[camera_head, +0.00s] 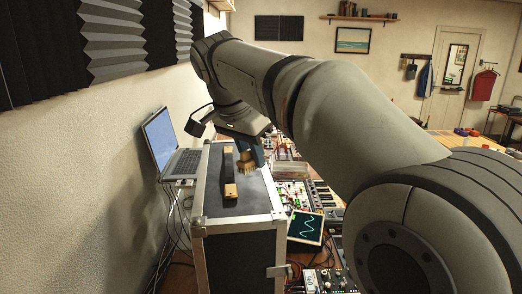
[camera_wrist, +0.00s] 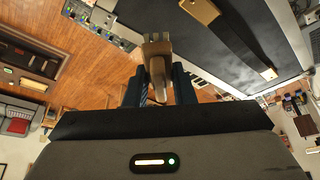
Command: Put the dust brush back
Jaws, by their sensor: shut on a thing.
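The dust brush (camera_head: 246,166) has a tan wooden body and pale bristles that point down in the head view. In the wrist view the brush (camera_wrist: 157,48) stands between my gripper's blue fingers. My gripper (camera_wrist: 159,80) is shut on it. In the head view my gripper (camera_head: 243,146) is over the right side of the lid of a black case (camera_head: 254,206) with metal edges. I cannot tell whether the bristles touch the lid. Part of the brush's handle is hidden by the fingers.
A dark strap with brass-coloured ends (camera_head: 229,172) lies along the lid, left of the brush. An open laptop (camera_head: 168,140) stands behind the case at left. A small screen with a green wave (camera_head: 305,228) and electronic gear crowd the right side.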

